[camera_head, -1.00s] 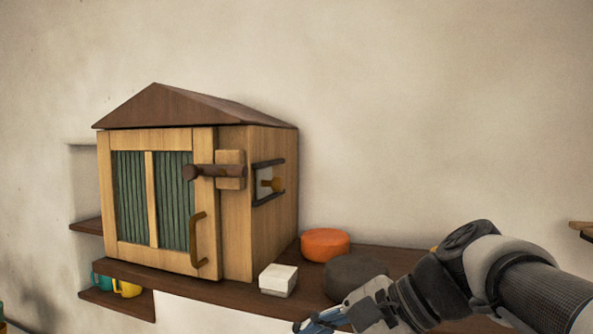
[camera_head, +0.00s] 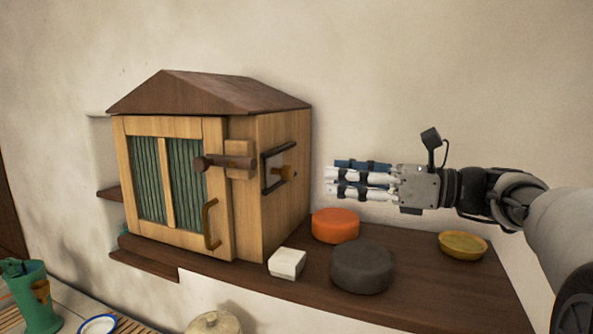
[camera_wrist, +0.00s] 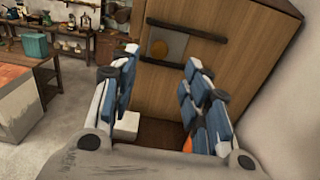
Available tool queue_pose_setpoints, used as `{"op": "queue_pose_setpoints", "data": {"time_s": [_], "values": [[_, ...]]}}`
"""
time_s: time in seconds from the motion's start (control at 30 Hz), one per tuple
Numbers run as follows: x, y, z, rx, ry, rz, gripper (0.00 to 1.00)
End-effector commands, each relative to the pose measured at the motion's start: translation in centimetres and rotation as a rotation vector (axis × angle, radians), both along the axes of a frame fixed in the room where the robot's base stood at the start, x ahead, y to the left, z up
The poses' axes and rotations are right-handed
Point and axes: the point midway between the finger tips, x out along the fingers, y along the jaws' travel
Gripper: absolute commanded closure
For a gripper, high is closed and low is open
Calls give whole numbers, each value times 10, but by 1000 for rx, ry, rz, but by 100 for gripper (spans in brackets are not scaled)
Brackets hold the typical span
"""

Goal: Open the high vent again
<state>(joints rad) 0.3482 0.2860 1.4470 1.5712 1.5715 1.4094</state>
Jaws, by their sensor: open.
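A wooden house-shaped cabinet (camera_head: 285,215) with a brown pitched roof stands on a dark shelf. On its right side wall is a small vent: a dark frame with a brass-coloured knob (camera_head: 288,172). The knob also shows in the wrist view (camera_wrist: 160,48), on a grey plate in the frame. I cannot tell how far the vent is open. My gripper (camera_head: 330,181) is to the right of that wall, pointing left at about the knob's height. Its fingers are apart and empty, and a gap separates them from the cabinet; the wrist view (camera_wrist: 160,72) shows both fingers facing the wall.
An orange round block (camera_head: 335,226), a dark grey round block (camera_head: 362,268) and a white box (camera_head: 287,263) sit on the shelf (camera_head: 430,290) below my gripper. A yellow bowl (camera_head: 463,245) stands farther right. The cabinet's front door has a latch bar (camera_head: 220,165) and a handle (camera_head: 208,224).

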Motion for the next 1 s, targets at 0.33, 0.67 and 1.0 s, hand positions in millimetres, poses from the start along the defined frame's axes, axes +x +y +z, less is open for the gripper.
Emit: {"op": "queue_pose_setpoints", "data": {"time_s": [0.33, 0.67, 1.0], "values": [[23, 68, 1, 0, 0, 3, 57], [32, 89, 0, -1, 0, -1, 57], [32, 89, 0, -1, -1, -1, 65]]}}
